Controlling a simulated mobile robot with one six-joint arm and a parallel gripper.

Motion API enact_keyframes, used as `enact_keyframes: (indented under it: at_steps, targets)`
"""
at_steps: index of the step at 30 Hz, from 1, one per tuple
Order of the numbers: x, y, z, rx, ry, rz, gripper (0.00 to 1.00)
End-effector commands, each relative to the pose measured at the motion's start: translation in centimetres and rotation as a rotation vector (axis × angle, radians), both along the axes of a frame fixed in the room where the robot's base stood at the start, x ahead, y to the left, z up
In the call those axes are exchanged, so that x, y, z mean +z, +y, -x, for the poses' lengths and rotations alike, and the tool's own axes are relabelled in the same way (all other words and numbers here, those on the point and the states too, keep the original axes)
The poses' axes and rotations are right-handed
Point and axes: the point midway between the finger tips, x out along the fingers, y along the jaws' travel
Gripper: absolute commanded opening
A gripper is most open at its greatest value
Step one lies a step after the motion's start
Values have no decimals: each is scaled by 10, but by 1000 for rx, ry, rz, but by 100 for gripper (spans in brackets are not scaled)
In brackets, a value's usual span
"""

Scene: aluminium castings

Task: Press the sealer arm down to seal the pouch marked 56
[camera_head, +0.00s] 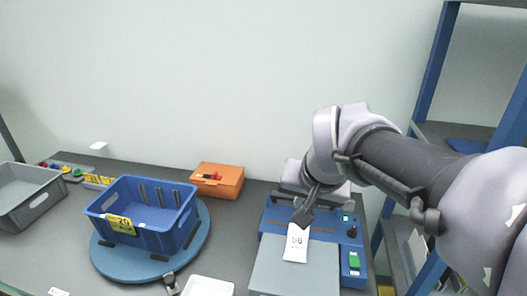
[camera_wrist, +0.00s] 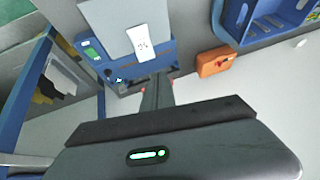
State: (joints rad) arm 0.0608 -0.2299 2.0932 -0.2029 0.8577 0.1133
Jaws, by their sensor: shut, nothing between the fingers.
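The blue sealer (camera_head: 267,218) stands at the right of the bench, with a grey plate (camera_head: 285,266) at its front. The white pouch (camera_head: 295,246) lies across the plate's back edge, its top end towards the sealing strip; its two-digit mark is blurred. The sealer arm (camera_head: 290,174), pale with a dark bar, is raised behind the strip and partly hidden by my arm. My gripper (camera_head: 302,214) is shut and empty, pointing down just above the pouch's top end. The wrist view shows its shut fingers (camera_wrist: 156,92), the pouch (camera_wrist: 142,42) and the blue sealer body (camera_wrist: 122,76).
A blue crate (camera_head: 183,237) marked 29 stands on a round blue turntable (camera_head: 110,258). An orange box (camera_head: 228,181) lies left of the sealer. A grey bin (camera_head: 22,212) is far left, and a white tray (camera_head: 207,287) at the front. A blue-framed shelf (camera_head: 432,75) stands right.

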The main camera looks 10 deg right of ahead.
Motion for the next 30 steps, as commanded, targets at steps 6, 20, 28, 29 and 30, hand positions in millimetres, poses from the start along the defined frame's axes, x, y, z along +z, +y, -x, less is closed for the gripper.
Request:
enact_keyframes:
  at_steps: [6, 20, 28, 29, 30]
  targets:
    - [-5, -47, -120, -35, -11, 103, 0]
    - [-59, -106, -246, -57, -40, 220, 0]
    - [-60, -106, -246, -58, -39, 219, 0]
    - [-62, -107, -246, -58, -39, 219, 0]
    - [-65, -107, -248, -58, -39, 219, 0]
